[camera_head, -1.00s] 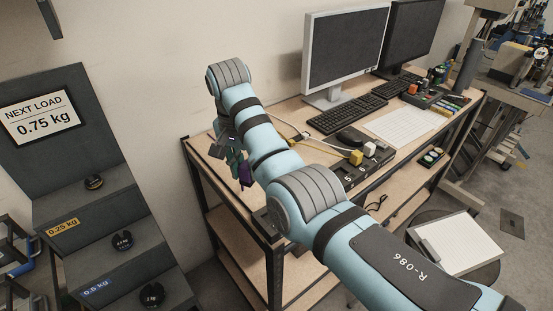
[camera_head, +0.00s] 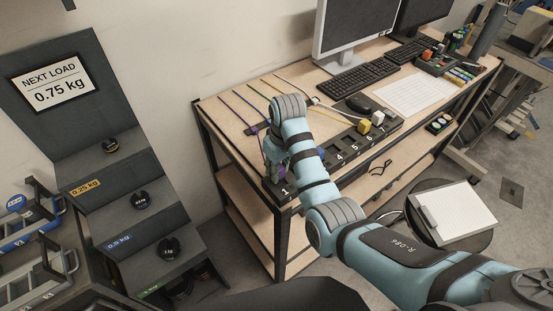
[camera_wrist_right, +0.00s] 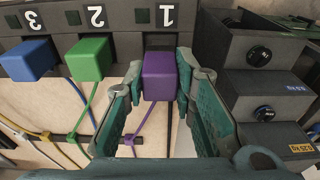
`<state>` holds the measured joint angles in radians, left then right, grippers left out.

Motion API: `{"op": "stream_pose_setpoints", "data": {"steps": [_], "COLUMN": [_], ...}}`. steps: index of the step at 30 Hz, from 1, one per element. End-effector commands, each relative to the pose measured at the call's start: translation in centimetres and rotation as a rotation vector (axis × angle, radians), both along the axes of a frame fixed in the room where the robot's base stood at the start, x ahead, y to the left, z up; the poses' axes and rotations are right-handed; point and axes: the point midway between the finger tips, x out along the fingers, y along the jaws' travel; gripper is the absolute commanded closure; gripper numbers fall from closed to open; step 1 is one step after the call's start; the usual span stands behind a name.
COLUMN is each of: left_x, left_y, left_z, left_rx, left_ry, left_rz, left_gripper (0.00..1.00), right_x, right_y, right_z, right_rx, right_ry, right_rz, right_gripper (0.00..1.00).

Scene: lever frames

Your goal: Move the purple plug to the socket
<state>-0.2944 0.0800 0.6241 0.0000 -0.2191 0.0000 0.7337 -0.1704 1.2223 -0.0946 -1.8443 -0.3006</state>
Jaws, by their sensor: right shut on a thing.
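The purple plug (camera_wrist_right: 160,75) is a small block with a purple cable trailing from it. My right gripper (camera_wrist_right: 156,88) is shut on it, with one teal finger on each side. The plug is in line with position 1 of the dark socket strip (camera_wrist_right: 110,15); I cannot tell whether it is seated. In the head view my right gripper (camera_head: 274,158) is over the near left end of the strip (camera_head: 345,153), by the 1 label, and the arm hides part of the strip. My left gripper is not in view.
A green plug (camera_wrist_right: 89,59) and a blue plug (camera_wrist_right: 28,59) sit at positions 2 and 3, close beside my gripper. White and yellow plugs (camera_head: 364,127) stand farther along the strip. A keyboard (camera_head: 357,82) and monitor (camera_head: 343,30) are behind. A stepped weight rack (camera_head: 125,185) stands left.

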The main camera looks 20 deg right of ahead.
Motion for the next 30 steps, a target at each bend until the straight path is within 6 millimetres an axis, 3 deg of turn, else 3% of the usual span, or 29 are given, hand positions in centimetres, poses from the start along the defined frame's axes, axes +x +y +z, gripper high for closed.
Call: {"op": "stream_pose_setpoints", "data": {"steps": [30], "left_x": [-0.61], "left_y": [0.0], "left_z": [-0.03], "left_rx": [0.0], "left_ry": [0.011], "left_rz": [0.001], "left_gripper": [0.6], "right_x": [-0.2], "right_y": [-0.14], "right_z": [-0.38], "right_rx": [0.001], "right_ry": [-0.001], "right_rz": [-0.002], "right_gripper": [1.0]}}
